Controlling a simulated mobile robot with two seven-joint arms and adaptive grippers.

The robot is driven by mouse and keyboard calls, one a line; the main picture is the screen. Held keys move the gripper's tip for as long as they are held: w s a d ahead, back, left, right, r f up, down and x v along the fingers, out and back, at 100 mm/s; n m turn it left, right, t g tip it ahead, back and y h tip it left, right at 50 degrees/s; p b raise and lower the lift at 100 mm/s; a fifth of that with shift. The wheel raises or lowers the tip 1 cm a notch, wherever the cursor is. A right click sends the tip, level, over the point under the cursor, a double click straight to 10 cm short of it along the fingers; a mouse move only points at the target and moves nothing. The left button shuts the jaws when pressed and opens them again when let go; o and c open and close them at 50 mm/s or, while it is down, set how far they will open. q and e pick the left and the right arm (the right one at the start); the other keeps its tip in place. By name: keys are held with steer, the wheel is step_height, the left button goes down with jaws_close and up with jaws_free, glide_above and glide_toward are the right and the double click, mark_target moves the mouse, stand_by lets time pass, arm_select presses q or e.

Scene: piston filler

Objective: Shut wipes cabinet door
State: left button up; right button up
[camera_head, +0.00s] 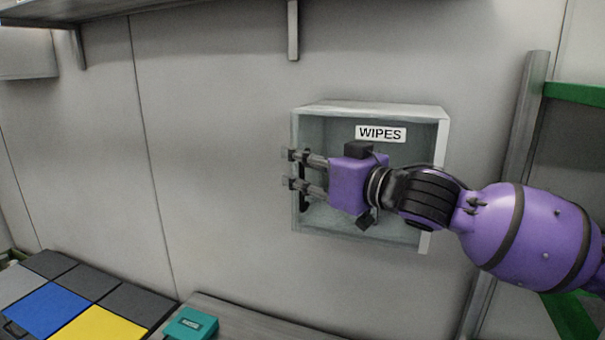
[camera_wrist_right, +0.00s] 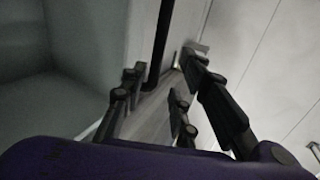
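The wipes cabinet (camera_head: 348,107) is a pale box on the wall with a "WIPES" label (camera_head: 380,134) on its front. Its grey-green inside shows, but I cannot tell exactly how the door stands. A dark upright handle bar (camera_head: 303,212) is at its left edge; it also shows in the right wrist view (camera_wrist_right: 160,45). My right gripper (camera_head: 290,169), on a purple arm, reaches across the cabinet front to this edge. Its fingers are apart near the handle; I cannot tell whether they touch it. My left gripper is not in view.
A shelf (camera_head: 120,12) with brackets hangs above. A teal box (camera_head: 191,324) sits on the grey surface below, next to blue, yellow and grey panels at lower left. A grey post (camera_head: 515,150) and green-edged rack stand at right. The wall left of the cabinet is clear.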

mark_target(305, 114)
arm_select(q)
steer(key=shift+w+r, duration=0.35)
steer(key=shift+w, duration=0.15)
arm_select(e)
steer(key=shift+t, duration=0.3)
step_height(305, 114, up, 10)
steer(key=shift+s+d+f, duration=0.1)
steer(key=shift+s+d, duration=0.05)
step_height(305, 114, down, 7)
steer(key=g, duration=0.1)
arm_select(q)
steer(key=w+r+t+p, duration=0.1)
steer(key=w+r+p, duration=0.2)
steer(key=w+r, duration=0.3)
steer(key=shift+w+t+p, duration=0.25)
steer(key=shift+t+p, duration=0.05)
arm_select(e)
steer(key=s+a+f, duration=0.2)
steer(key=s, duration=0.4)
steer(key=shift+a+f+h, duration=0.2)
steer(key=shift+f+h, duration=0.2)
steer(key=shift+f, duration=0.15)
